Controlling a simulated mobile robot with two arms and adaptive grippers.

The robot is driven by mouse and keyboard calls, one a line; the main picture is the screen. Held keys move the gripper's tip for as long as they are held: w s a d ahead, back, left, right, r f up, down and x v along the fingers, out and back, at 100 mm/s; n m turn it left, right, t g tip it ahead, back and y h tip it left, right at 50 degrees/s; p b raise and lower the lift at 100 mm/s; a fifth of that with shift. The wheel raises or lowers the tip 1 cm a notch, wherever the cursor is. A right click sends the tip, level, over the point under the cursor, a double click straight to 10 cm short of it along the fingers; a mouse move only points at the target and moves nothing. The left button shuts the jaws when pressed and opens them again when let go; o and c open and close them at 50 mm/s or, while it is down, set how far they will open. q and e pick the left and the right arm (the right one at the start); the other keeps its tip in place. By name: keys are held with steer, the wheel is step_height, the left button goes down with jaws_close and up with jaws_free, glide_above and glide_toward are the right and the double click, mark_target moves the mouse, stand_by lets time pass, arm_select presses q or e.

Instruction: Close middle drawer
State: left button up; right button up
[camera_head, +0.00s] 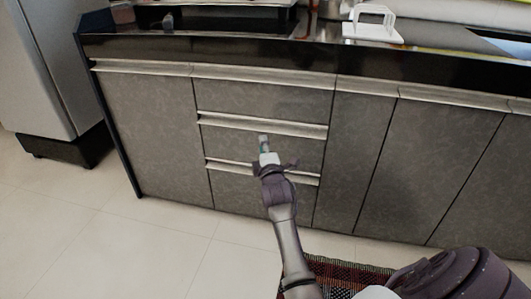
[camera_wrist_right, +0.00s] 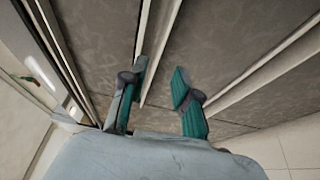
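The middle drawer (camera_head: 225,143) is a grey patterned front with a pale handle strip (camera_head: 225,121) along its top edge. It looks shut or nearly so; any small gap is too fine to tell. My right gripper (camera_head: 263,140) is in front of this drawer, just below its handle strip. In the right wrist view my right gripper (camera_wrist_right: 160,76) has its two green-padded fingers apart, with nothing held between them. Pale strips run past the fingers close to the grey fronts; contact cannot be told. My left gripper is not in view.
The top drawer (camera_head: 240,98) and bottom drawer (camera_head: 235,192) look closed. Cabinet doors (camera_head: 440,160) stand to the right. A white rack (camera_head: 372,25) is on the dark counter. A red patterned rug (camera_head: 345,275) lies on the floor. Floor at left is clear.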

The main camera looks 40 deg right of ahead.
steer(key=v, duration=0.3)
steer(key=shift+s+a, duration=0.15)
steer(key=shift+s, duration=0.15)
